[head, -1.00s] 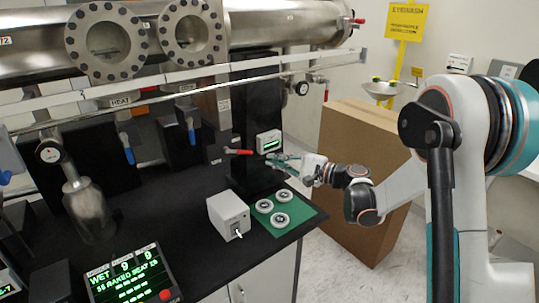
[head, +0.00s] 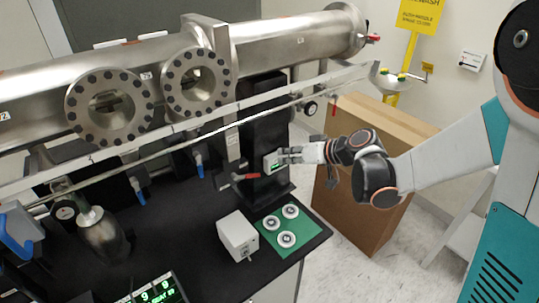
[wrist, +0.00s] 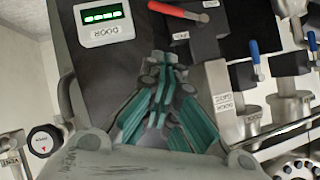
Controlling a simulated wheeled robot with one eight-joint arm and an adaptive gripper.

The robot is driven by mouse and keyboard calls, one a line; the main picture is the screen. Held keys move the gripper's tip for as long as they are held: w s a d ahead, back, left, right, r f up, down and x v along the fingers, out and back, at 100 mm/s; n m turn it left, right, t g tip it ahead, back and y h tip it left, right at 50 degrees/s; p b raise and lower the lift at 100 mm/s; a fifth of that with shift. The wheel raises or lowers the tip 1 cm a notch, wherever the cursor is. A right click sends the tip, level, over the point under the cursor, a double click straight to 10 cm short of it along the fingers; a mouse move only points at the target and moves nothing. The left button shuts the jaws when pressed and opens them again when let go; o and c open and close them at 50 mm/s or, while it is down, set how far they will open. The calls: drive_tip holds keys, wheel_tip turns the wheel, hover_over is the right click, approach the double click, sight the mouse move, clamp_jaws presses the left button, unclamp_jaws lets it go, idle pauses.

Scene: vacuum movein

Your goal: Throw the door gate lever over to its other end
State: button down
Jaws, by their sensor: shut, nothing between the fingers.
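The red-handled lever (head: 245,177) sits on a dark block left of the small white display box (head: 273,162). Its handle lies roughly level in the head view. In the wrist view the red lever (wrist: 178,11) is at the top edge, above its dark block, partly at the picture's edge. The display box (wrist: 103,22), labelled DOOR with a lit green screen, is at upper left there. My gripper (wrist: 160,68) is shut and empty, its teal fingers together below and between box and lever. In the head view my gripper (head: 285,155) is by the display box, right of the lever and apart from it.
Blue-handled levers (head: 199,166) stand to the left; one (wrist: 255,55) is right in the wrist view. A metal rail (head: 215,122) crosses above the bench. A grey box (head: 238,236) and a green mat (head: 306,240) with round parts lie in front. A cardboard box (head: 345,220) stands right.

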sight(246, 176)
drive_tip(key=s+f+b+x, duration=0.1)
drive_tip(key=s+f+x, duration=0.1)
drive_tip(key=x, duration=1)
drive_tip(key=shift+w+f+b, duration=0.15)
drive_tip(key=shift+b, duration=0.25)
drive_tip(key=shift+f, duration=0.1)
drive_tip(key=shift+f+b, duration=0.15)
drive_tip(key=shift+b, duration=0.3)
